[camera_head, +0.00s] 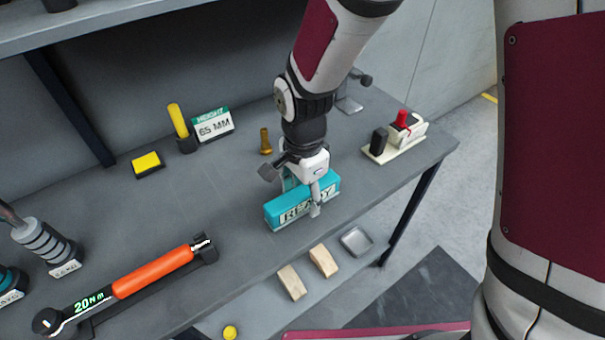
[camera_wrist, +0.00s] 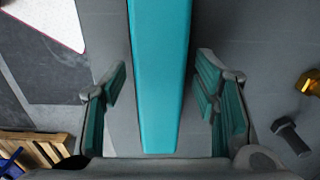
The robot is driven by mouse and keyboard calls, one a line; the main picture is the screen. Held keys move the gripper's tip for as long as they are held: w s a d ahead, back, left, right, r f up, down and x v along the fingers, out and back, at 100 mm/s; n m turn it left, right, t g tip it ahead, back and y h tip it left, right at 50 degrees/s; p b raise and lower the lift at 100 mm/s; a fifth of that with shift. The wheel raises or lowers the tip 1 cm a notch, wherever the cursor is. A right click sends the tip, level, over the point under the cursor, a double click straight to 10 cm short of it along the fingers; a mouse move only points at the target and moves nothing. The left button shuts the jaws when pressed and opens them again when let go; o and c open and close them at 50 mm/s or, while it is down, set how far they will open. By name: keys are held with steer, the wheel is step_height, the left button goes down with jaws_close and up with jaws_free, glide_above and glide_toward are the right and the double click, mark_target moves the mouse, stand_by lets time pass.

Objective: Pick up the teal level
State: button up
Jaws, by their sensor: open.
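The teal level (camera_head: 284,211) lies on the grey bench near its front edge, a long teal bar with a white label reading "READY". In the wrist view the teal level (camera_wrist: 160,75) runs between my two finger pads, with a gap on each side. My gripper (camera_head: 304,192) is over the level from above, with one finger in front of its labelled face. The gripper also shows in the wrist view (camera_wrist: 160,100), open, its teal-padded fingers on either side of the level. Part of the level's top is hidden by the gripper in the head view.
A brass piece (camera_head: 265,142) stands behind the level. A cream block with a red knob (camera_head: 403,128) is to the right. An orange torque wrench (camera_head: 152,272) lies to the left. Wooden blocks (camera_head: 292,282) and a metal tray (camera_head: 356,240) are on the lower shelf.

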steer(key=shift+c, duration=0.2)
jaws_close()
